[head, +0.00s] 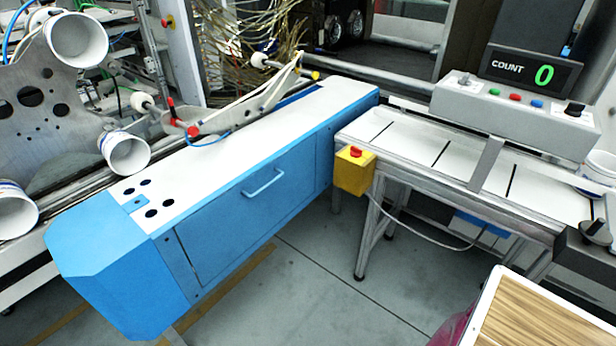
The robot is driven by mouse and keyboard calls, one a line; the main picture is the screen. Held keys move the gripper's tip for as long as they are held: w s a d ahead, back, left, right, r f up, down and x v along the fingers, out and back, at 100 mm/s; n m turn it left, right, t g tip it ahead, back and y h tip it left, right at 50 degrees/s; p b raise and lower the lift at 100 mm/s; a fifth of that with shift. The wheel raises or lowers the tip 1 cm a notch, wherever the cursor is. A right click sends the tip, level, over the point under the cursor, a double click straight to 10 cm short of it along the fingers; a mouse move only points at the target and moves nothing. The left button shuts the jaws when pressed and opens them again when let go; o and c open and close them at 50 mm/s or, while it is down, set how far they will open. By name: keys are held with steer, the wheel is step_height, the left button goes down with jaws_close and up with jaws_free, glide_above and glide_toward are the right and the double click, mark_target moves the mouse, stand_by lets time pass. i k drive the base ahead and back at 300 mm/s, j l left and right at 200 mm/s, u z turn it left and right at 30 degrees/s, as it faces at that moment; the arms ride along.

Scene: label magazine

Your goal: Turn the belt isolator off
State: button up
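No part in view is labelled as the belt isolator. A black rotary knob (575,109) sits at the right end of the grey control box (515,113), beside several coloured buttons. A dark knob-like part on a round base (597,231) shows at the right edge, near the end of the conveyor (455,160). I cannot tell which of these is the isolator, or how either is turned. My gripper is not in view.
A yellow box with a red button (354,170) hangs at the conveyor's near left corner. A blue machine cabinet (240,205) fills the left. A wood-topped, white-edged surface (535,315) is at bottom right. Grey floor (320,290) lies clear between them. White cups (598,171) stand at right.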

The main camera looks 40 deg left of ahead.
mark_target(355, 152)
steer(key=u, duration=1.5)
